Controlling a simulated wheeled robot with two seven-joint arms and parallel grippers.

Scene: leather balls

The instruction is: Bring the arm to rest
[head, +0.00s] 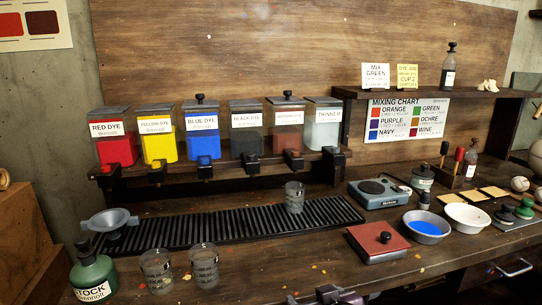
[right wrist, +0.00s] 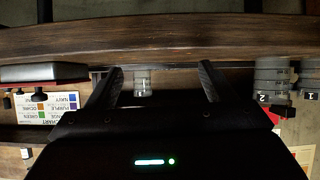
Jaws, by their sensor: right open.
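My right gripper (head: 326,294) shows only in part at the bottom edge of the head view, in front of the table edge. In the right wrist view its two fingers (right wrist: 157,84) are spread apart, with nothing held between them. A clear cup (right wrist: 143,83) appears beyond the fingers, apart from them. In the head view a clear cup (head: 295,197) stands on the black slatted drip tray (head: 240,225). My left gripper is not in view.
Two clear measuring cups (head: 157,270) (head: 204,266) stand at the front left near a green stock bottle (head: 94,272). A red-topped box (head: 378,242), a bowl of blue dye (head: 427,226) and a white bowl (head: 467,217) are at the right. Dye dispensers (head: 203,133) line the back.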

